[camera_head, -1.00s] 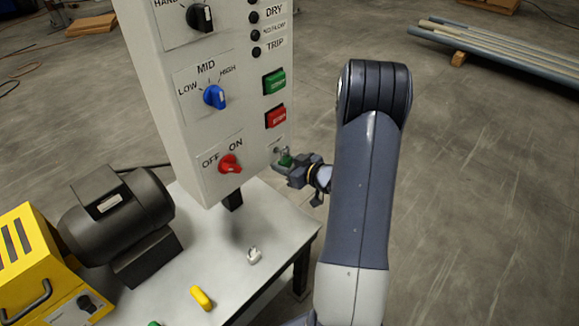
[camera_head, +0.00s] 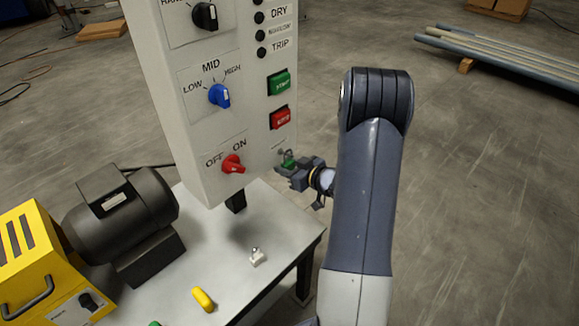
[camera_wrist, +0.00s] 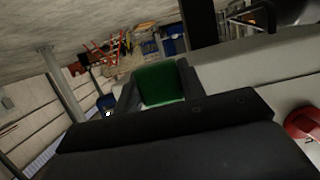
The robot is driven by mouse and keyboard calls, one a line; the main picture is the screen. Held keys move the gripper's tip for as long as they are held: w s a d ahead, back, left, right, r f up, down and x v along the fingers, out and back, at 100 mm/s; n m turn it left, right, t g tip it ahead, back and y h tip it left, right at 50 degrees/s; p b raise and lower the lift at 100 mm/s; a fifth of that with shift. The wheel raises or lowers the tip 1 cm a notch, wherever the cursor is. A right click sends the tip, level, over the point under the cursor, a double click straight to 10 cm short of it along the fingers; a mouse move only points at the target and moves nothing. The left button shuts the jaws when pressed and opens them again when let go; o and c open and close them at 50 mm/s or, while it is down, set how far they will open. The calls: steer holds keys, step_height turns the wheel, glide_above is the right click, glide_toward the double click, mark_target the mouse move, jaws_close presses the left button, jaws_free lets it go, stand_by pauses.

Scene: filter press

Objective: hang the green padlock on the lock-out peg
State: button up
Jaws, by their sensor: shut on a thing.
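The green padlock (camera_head: 288,163) is between the jaws of my gripper (camera_head: 289,170), which is shut on it. It is close to the lower right corner of the control panel's face (camera_head: 200,130), below the red stop button (camera_head: 280,118). In the wrist view the green padlock body (camera_wrist: 160,84) shows between my gripper's fingers (camera_wrist: 158,92). A small shackle-like shape shows above the padlock in the head view. The lock-out peg is too small or hidden there, so I cannot tell whether the shackle touches it.
A red OFF/ON knob (camera_head: 233,163) sits left of my gripper; it also shows in the wrist view (camera_wrist: 302,124). A white padlock-like item (camera_head: 257,257) and a yellow one (camera_head: 203,299) lie on the table (camera_head: 215,265). A black motor (camera_head: 118,215) stands left.

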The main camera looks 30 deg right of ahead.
steer(key=shift+w+a+f, duration=0.15)
steer(key=shift+a+f, duration=0.05)
steer(key=o, duration=0.9)
steer(key=shift+d+f, duration=0.1)
steer(key=shift+o, duration=0.2)
steer(key=v, duration=1.1)
steer(key=shift+d+r, duration=0.25)
steer(key=shift+w, duration=0.1)
